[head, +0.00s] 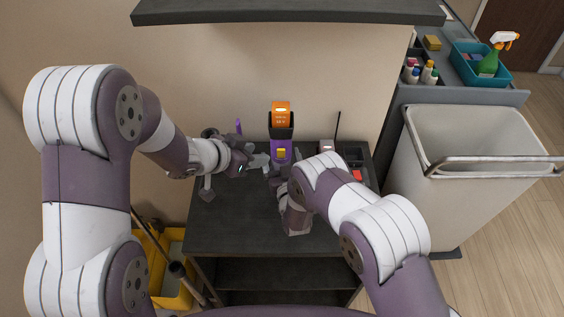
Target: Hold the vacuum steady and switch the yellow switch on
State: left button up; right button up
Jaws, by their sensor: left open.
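The vacuum (281,133) stands upright near the back middle of the dark cabinet top, with an orange and black upper part and a purple body. The yellow switch (281,153) is on its front, facing me. My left gripper (263,161) comes in from the left and is open, with its fingertips just left of the vacuum's purple body; I cannot tell whether they touch it. My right gripper (276,177) is in front of the vacuum's lower part. Its fingers are small and partly hidden by my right arm, so their opening is unclear.
The dark cabinet (235,232) has free room at its front left. A black tray (355,158) with a red item is on the right. A cart with a pale bin (487,130) and a teal caddy (465,66) stands right. A yellow bucket (176,290) is lower left. A dark shelf (290,12) overhangs.

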jog(key=c, duration=1.3)
pick_arm(q)
jog(key=shift+s+d+r, duration=0.1)
jog(key=shift+s+r, duration=0.05)
jog(key=c, duration=0.4)
pick_arm(e)
jog(key=shift+c, duration=0.5)
pick_arm(q)
jog(key=s+r+m, duration=0.1)
jog(key=m, duration=0.1)
jog(key=s+d+r+m+y, duration=0.1)
jog(key=s+m, duration=0.1)
jog(key=m, duration=0.1)
jog(key=s+r+m+g+y, duration=0.1)
jog(key=s+m, duration=0.1)
jog(key=shift+s+d, duration=0.15)
grip_shut()
jog(key=shift+m, duration=0.3)
jog(key=shift+f, duration=0.15)
send_near(281, 153)
jog(key=x, duration=0.6)
jog(key=shift+s+d, duration=0.25)
jog(key=shift+s, duration=0.15)
